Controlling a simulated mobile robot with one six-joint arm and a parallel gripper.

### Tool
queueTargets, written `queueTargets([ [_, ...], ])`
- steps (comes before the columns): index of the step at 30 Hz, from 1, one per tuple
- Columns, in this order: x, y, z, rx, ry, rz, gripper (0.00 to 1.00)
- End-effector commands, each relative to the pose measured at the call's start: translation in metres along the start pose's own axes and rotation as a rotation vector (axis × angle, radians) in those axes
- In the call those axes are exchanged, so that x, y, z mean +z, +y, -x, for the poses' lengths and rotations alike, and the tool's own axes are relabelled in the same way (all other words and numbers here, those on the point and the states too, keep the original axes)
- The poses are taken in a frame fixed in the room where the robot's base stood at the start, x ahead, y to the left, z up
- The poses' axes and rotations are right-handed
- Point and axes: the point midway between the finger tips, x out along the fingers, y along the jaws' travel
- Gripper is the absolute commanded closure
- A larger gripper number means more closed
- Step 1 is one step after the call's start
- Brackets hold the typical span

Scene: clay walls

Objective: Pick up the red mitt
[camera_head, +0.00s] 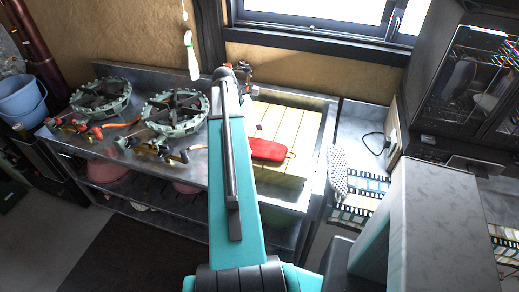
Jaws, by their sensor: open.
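The red mitt (268,149) lies on the pale wooden slats (300,121) set in the metal counter, near the middle of the view. Its left end meets the edge of my teal arm in the picture, so part of it may be hidden. My arm rises from the bottom of the view, passing just left of the mitt. My gripper cannot be made out; the arm seems to hide it.
Two green-grey burner rings (176,110) and several taps or valves (160,150) crowd the counter on the left. A dotted cloth item (338,172) lies right of the slats. A white bottle-like item (192,56) hangs at the wall. A dark oven (465,85) stands right.

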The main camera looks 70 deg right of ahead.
Motion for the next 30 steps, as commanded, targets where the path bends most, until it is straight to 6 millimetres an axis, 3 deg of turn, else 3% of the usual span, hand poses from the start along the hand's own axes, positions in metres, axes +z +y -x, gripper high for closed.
queueTargets([
  [21, 0.0, 0.001, -0.047, -0.001, 0.0, 0.001, 0.0],
  [30, -0.001, 0.001, -0.051, 0.001, 0.0, 0.001, 0.0],
])
